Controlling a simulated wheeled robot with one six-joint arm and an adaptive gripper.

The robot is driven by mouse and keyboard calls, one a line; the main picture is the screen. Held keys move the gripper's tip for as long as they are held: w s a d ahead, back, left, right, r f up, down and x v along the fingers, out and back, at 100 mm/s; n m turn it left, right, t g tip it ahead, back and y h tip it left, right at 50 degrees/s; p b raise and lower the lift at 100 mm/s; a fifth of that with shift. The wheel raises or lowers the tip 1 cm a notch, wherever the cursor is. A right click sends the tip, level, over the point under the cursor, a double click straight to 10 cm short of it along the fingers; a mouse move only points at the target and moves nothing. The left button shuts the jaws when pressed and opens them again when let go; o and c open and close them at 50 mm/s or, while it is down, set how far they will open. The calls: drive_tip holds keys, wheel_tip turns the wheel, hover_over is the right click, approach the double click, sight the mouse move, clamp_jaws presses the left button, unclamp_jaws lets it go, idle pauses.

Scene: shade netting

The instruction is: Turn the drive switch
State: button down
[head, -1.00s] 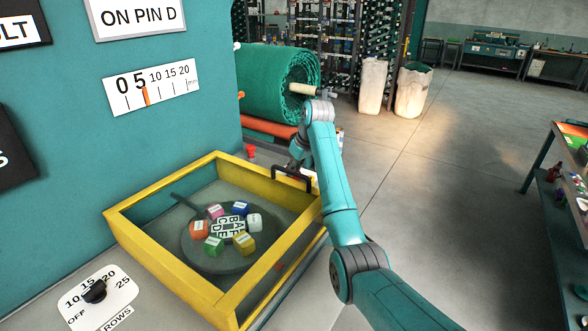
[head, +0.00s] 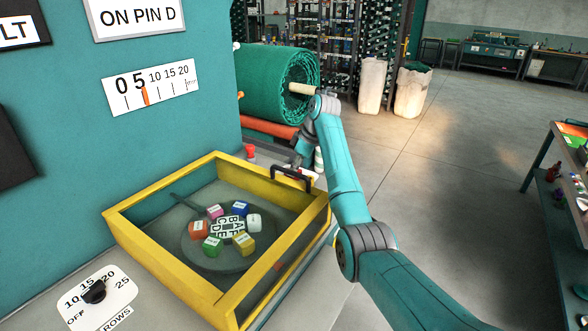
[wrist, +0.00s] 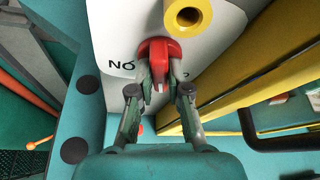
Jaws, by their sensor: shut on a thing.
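The drive switch shows in the wrist view as a red knob (wrist: 159,52) on a white plate (wrist: 115,40) with black lettering. The letters "NO" appear to the knob's left, probably an upside-down "ON"; a mark on the right is mostly covered by a finger. My gripper (wrist: 159,80) has its two fingertips closed on the knob's sides. In the head view my gripper (head: 300,155) is low behind the far right corner of the yellow-framed guard, and the knob cannot be made out there.
The yellow-framed clear guard (head: 165,192) with a black handle (head: 292,179) stands close beside my gripper. A rows dial (head: 95,292) is at lower left. Open floor lies to the right.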

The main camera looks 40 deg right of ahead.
drive_tip(key=n+g+y, duration=0.1)
drive_tip(key=n, duration=0.4)
drive_tip(key=shift+w, duration=0.1)
drive_tip(key=shift+g, duration=0.3)
idle(0.4)
drive_tip(key=c, duration=1.1)
unclamp_jaws()
drive_tip(key=shift+d+r, duration=0.1)
drive_tip(key=shift+r, duration=0.05)
drive_tip(key=shift+v, duration=3.55)
drive_tip(key=shift+d, duration=0.15)
